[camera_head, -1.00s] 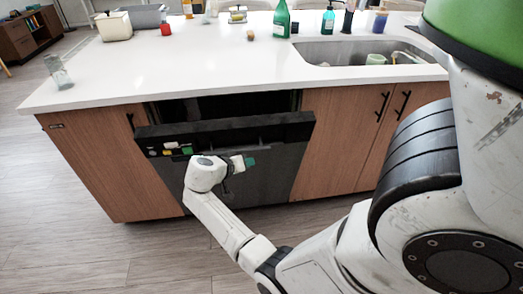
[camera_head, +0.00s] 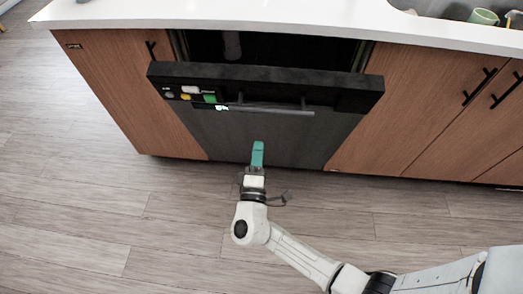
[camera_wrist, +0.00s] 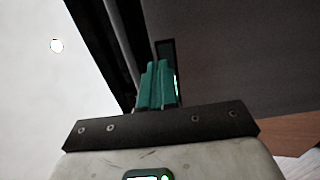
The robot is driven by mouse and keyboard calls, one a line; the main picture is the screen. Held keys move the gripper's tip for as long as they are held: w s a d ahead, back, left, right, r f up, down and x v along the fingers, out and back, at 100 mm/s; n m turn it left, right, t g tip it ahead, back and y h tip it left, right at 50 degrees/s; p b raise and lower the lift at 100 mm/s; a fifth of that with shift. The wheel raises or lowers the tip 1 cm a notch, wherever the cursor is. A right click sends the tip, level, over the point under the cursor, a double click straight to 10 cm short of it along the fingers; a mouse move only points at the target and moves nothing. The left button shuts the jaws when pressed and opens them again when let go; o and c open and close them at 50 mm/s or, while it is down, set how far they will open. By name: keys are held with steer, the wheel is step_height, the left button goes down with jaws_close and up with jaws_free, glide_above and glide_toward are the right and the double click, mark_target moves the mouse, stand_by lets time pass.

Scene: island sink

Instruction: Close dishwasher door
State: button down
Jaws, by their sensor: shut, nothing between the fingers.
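The dishwasher door (camera_head: 300,138) is a dark panel with a handle bar (camera_head: 265,109) across its upper part and coloured buttons at its upper left. It is ajar: its top edge leans out from the cabinet, and a dark gap (camera_head: 290,50) shows behind it under the counter. My gripper (camera_head: 258,146), with teal fingers, is in front of the door's lower part, below the handle. Its fingers are together with nothing between them. They also show in the wrist view (camera_wrist: 157,68). I cannot tell whether they touch the door.
The white countertop (camera_head: 280,17) overhangs the dishwasher. Wooden cabinet doors with dark handles flank it, on the left (camera_head: 125,95) and right (camera_head: 430,100). A sink with a green cup (camera_head: 483,17) is at the upper right. The wood floor (camera_head: 90,215) in front is clear.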

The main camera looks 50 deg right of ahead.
steer(key=x, duration=1)
steer(key=shift+r+p, duration=0.1)
steer(key=shift+p, duration=0.3)
steer(key=shift+w+d, duration=0.1)
steer(key=shift+w, duration=0.05)
